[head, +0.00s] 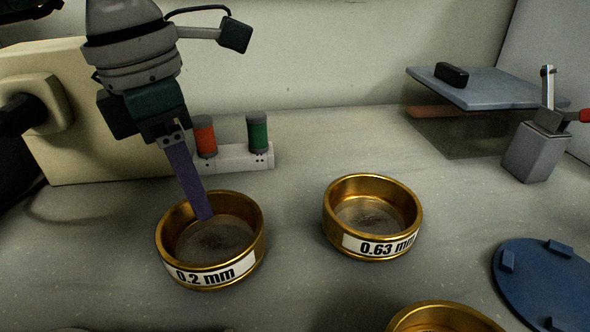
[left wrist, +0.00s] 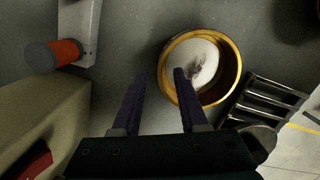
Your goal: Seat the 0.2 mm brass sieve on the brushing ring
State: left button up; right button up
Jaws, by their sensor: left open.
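The 0.2 mm brass sieve (head: 257,243) stands upright on the bench at centre left, its white label facing me. It also appears as a gold ring in the left wrist view (left wrist: 233,82). My left gripper (head: 206,216) points down at its far rim, purple fingers apart. In the left wrist view the gripper (left wrist: 160,78) has one fingertip over the sieve's inside and the other outside the rim; contact cannot be told. A round blue plate with raised blocks (head: 548,290) lies at the lower right; I cannot tell whether it is the brushing ring. My right gripper is not in view.
The 0.63 mm brass sieve (head: 415,222) stands to the right, and another brass rim (head: 445,308) shows at the bottom edge. A white holder (head: 245,158) with red and green cylinders is behind. A metal rack (left wrist: 268,105) lies beside the sieve. Bench between the two labelled sieves is clear.

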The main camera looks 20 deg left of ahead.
pick_arm(q)
jog(key=shift+c, duration=0.4)
grip_shut()
dwell(1.0)
